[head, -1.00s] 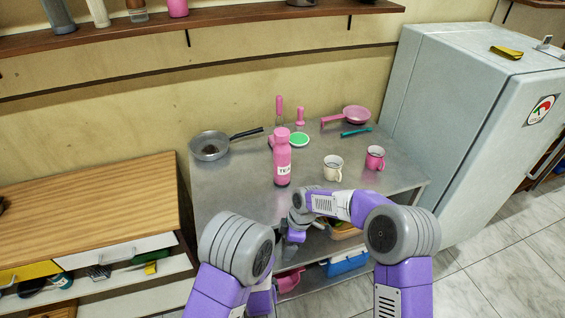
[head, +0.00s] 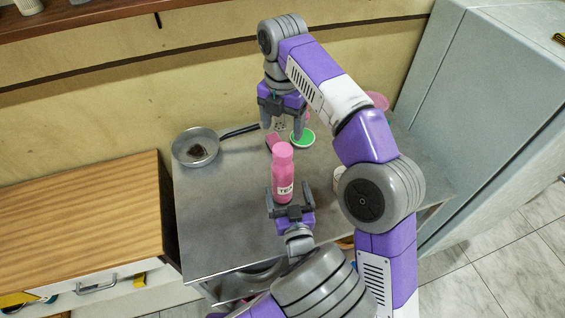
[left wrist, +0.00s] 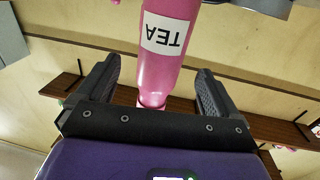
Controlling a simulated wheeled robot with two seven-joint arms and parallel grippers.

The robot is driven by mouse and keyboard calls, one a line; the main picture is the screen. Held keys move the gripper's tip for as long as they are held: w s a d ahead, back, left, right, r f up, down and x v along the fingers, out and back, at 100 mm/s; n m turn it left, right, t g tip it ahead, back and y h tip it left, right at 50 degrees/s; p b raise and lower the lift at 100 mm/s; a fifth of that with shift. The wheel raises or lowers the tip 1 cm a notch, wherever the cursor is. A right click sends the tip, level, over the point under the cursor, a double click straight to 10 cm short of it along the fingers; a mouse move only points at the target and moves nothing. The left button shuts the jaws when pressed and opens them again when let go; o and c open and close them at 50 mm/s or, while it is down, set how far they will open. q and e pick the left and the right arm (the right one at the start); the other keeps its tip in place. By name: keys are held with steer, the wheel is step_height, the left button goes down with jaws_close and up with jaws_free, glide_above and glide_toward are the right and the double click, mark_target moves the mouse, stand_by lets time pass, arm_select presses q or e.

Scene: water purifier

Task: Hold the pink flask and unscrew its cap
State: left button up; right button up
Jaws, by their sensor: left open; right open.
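The pink flask (head: 283,168) with a white label reading TEA stands upright on the metal table, its pink cap (head: 282,149) on top. My left gripper (head: 289,201) is open at the flask's lower body, on the near side, with a finger on each side. In the left wrist view, the flask (left wrist: 163,64) shows upside down between the two open, spread fingers (left wrist: 155,86). My right gripper (head: 282,130) is open, pointing down, above and beyond the cap in the head view; its fingers are clear of the flask.
On the metal table (head: 225,220) are a frying pan (head: 195,148) at the left and a green-topped round item (head: 303,138) behind the flask. My right arm hides much of the table's right side. A wooden cabinet (head: 85,220) stands left and a fridge (head: 490,120) right.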

mark_target(282, 173)
arm_select(q)
steer(key=shift+w+r, duration=0.1)
steer(key=shift+w, duration=0.1)
arm_select(e)
steer(key=shift+s+r, duration=0.2)
steer(key=shift+s, duration=0.05)
arm_select(q)
steer(key=shift+w+a, duration=0.15)
steer(key=shift+w, duration=0.15)
arm_select(e)
steer(key=shift+s, duration=0.2)
arm_select(q)
steer(key=shift+w+a, duration=0.2)
steer(key=shift+w, duration=0.75)
steer(key=shift+w+a, duration=0.15)
steer(key=shift+w, duration=0.75)
steer(key=shift+w+a, duration=0.2)
steer(key=shift+w, duration=0.75)
